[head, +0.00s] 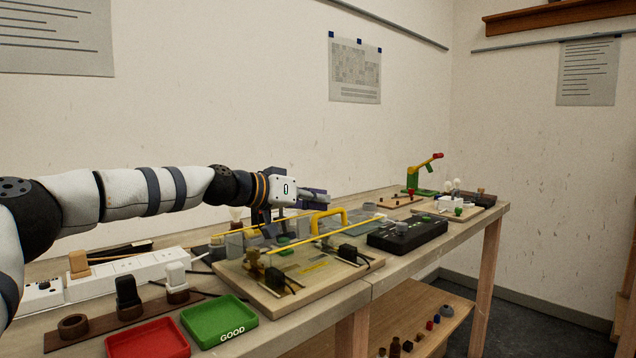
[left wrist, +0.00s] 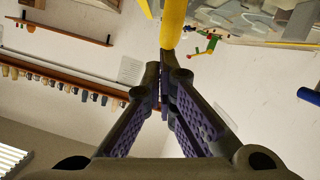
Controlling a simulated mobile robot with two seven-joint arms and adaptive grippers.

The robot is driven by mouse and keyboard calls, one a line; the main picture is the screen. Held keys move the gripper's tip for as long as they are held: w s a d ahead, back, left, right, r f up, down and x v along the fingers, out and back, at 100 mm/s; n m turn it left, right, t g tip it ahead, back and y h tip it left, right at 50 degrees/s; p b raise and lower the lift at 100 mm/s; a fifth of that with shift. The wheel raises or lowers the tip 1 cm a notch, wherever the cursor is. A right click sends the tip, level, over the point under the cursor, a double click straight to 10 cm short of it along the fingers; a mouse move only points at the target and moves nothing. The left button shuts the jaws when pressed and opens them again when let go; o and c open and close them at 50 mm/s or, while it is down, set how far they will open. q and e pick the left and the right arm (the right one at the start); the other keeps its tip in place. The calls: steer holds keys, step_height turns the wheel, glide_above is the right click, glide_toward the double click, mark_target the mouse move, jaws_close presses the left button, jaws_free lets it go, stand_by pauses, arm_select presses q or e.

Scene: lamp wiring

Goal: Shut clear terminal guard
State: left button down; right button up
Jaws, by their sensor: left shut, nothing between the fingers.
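The clear terminal guard (head: 290,240) has yellow edge bars and an arched yellow handle (head: 344,211). It is over the wooden wiring board (head: 290,306); I cannot tell whether it lies fully down. My left gripper (head: 322,194) is just behind and above the handle. In the left wrist view the fingers (left wrist: 164,62) are closed together with nothing between them. A yellow bar (left wrist: 174,22) shows right at the fingertips there; whether they touch it is unclear. My right gripper is not in view.
A red tray (head: 148,340) and a green GOOD tray (head: 219,321) are at the front left. A white power strip (head: 125,274) lies behind them. A black box (head: 408,234) stands right of the board. A green stand with a red-tipped lever (head: 414,178) is farther back.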

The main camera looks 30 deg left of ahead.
mark_target(322, 216)
arm_select(q)
steer(key=shift+s+d+f+m+y, duration=0.1)
steer(key=shift+d+f+m, duration=0.15)
steer(key=shift+f, duration=0.25)
steer(key=shift+d+f+m+y, duration=0.1)
steer(key=shift+f+m, duration=0.1)
steer(key=shift+f, duration=0.35)
steer(key=shift+s+d+f+m+y, duration=0.1)
steer(key=shift+d+f+m, duration=0.15)
steer(key=shift+f, duration=0.25)
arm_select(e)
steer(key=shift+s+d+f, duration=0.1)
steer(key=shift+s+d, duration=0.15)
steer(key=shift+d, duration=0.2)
